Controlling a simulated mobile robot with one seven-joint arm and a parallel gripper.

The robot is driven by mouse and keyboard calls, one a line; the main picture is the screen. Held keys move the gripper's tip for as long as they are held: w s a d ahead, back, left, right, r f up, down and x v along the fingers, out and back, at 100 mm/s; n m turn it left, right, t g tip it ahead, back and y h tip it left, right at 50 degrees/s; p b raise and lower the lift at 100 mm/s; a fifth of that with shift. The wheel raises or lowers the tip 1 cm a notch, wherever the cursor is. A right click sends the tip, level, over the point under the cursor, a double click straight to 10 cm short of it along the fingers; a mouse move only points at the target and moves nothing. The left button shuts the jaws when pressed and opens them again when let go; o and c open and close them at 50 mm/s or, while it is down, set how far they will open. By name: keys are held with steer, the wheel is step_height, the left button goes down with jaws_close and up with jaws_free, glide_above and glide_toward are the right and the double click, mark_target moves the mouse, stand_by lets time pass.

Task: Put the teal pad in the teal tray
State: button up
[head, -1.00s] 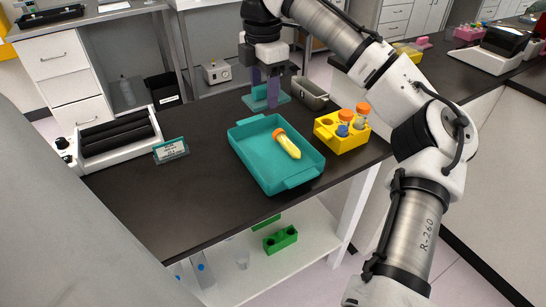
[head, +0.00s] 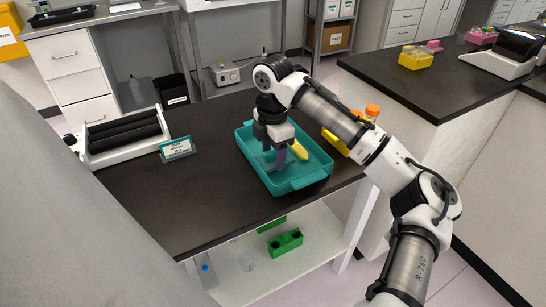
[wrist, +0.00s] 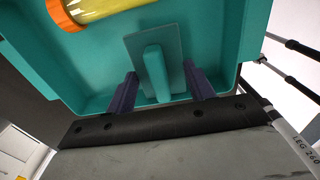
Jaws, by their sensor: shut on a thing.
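The teal tray (head: 312,181) stands on the dark bench. A yellow tube with an orange cap (head: 299,149) lies in it, seen also in the wrist view (wrist: 105,7). My gripper (head: 281,163) points down inside the tray, left of the tube. In the wrist view my gripper (wrist: 160,85) has its two dark fingers on either side of the teal pad (wrist: 135,50), a flat plate with an upright grip, and is shut on it. The pad is within the tray's walls, over its floor. Whether it touches the floor is hard to tell. In the head view my gripper partly hides the pad.
A yellow rack (head: 333,141) with orange-capped tubes stands right of the tray, partly behind my arm. The bench's front left (head: 170,205) is clear.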

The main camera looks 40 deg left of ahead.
steer(key=shift+f, duration=0.95)
steer(key=o, duration=1.5)
steer(key=shift+f, duration=0.15)
